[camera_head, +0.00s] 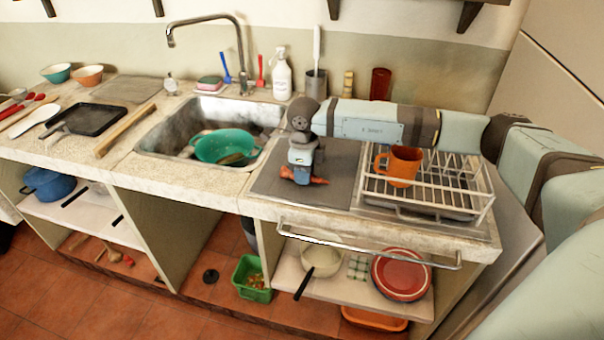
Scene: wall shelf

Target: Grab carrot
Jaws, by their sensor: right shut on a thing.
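The carrot (318,181) is a small orange piece low at my right gripper, over the dark grey mat on the counter. My right gripper (301,178) points down from the right arm and is shut on the carrot. I cannot tell whether the carrot still touches the mat (337,165). My left gripper is not in view.
Right of the gripper stands a dish rack (470,190) with an orange mug (398,165). To the left is the sink (165,137) with a green colander (226,146). A tall faucet (240,50), a spray bottle (283,78) and a utensil holder (316,85) stand behind.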

